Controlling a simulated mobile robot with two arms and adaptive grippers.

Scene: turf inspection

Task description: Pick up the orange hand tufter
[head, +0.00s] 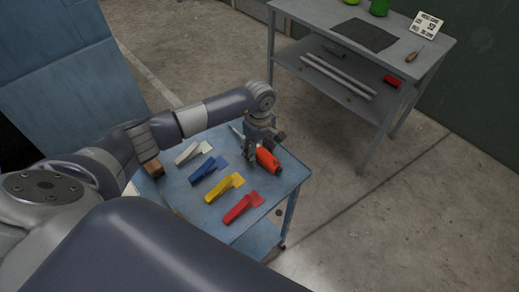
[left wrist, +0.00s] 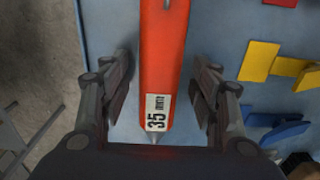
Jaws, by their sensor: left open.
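The orange hand tufter (head: 268,160) lies near the far right edge of a small blue table. In the left wrist view the tufter (left wrist: 164,50) runs up and down the picture, with a white label reading 35 and a pointed metal tip below it. My left gripper (head: 258,147) is above the tufter. Its open fingers (left wrist: 164,90) stand on either side of the orange body, with a gap showing on both sides. Part of the tufter is hidden by the gripper in the head view. My right gripper is not in view.
The blue table (head: 286,185) also carries a red tool (head: 243,207), a yellow tool (head: 225,188), a blue tool (head: 208,170) and a white tool (head: 193,152). A grey bench (head: 425,62) stands at the back right. Bare concrete floor lies between.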

